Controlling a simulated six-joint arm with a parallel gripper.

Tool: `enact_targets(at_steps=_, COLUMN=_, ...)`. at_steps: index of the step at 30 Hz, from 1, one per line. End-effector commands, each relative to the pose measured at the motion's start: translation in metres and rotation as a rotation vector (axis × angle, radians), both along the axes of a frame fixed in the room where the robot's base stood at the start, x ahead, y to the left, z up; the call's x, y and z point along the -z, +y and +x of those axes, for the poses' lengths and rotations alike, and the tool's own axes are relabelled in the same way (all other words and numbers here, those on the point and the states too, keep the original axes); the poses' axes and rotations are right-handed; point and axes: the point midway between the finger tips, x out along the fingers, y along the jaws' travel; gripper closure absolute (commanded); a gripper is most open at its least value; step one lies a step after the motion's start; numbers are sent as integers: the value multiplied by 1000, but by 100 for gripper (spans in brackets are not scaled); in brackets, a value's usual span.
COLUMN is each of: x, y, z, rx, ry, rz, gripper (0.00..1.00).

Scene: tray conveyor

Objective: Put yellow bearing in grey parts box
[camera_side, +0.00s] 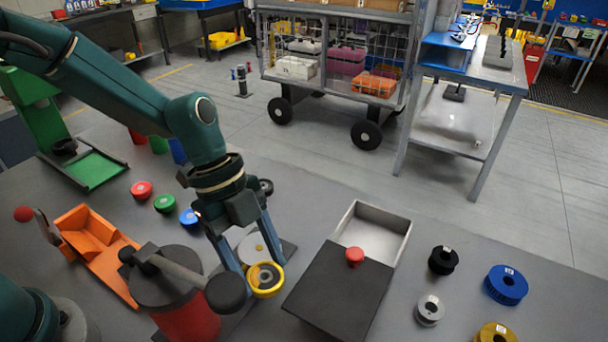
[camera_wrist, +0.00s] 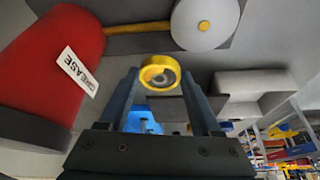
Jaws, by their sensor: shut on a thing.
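My gripper (camera_side: 256,268) is shut on the yellow bearing (camera_side: 267,292), with one finger at each side of its ring. In the wrist view the yellow bearing (camera_wrist: 159,62) sits between the two fingertips of my gripper (camera_wrist: 160,76), its grey centre facing the camera. I cannot tell for sure whether it is clear of the table. The grey parts box (camera_side: 398,222) stands to the right of my gripper. A dark lid (camera_side: 335,292) with a red knob (camera_side: 355,256) covers the near part of it. Its far part is open and looks empty.
A red grease pot (camera_side: 190,327) with a dark top and handle stands just left of my gripper. A pale disc (camera_side: 247,250) lies behind the bearing. Black (camera_side: 443,260), grey (camera_side: 429,311), blue (camera_side: 506,285) and yellow (camera_side: 496,334) spools lie right of the box.

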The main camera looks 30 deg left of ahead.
Motion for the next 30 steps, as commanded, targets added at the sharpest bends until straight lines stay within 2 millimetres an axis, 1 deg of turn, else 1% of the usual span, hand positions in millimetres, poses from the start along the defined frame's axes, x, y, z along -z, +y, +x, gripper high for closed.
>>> enact_targets(at_steps=1, x=-15, y=0, z=2, rx=1, ry=-12, rz=-1, gripper=100)
enact_targets(at_steps=6, x=-58, y=0, z=2, rx=0, ry=-11, rz=-1, gripper=100)
enact_targets(at_steps=9, x=-80, y=0, z=1, rx=0, ry=-9, rz=0, gripper=100)
enact_targets(at_steps=12, x=-96, y=0, z=1, rx=-1, ry=-4, rz=1, gripper=100)
enact_targets(at_steps=17, x=-111, y=0, z=0, rx=-10, ry=-2, rz=3, gripper=100)
enact_targets(at_steps=20, x=-115, y=1, z=0, rx=-75, ry=-1, rz=3, gripper=100)
enact_targets(at_steps=23, x=-116, y=4, z=7, rx=-220, ry=-2, rz=2, gripper=100)
enact_targets(at_steps=30, x=-114, y=13, z=45, rx=-688, ry=-2, rz=2, gripper=100)
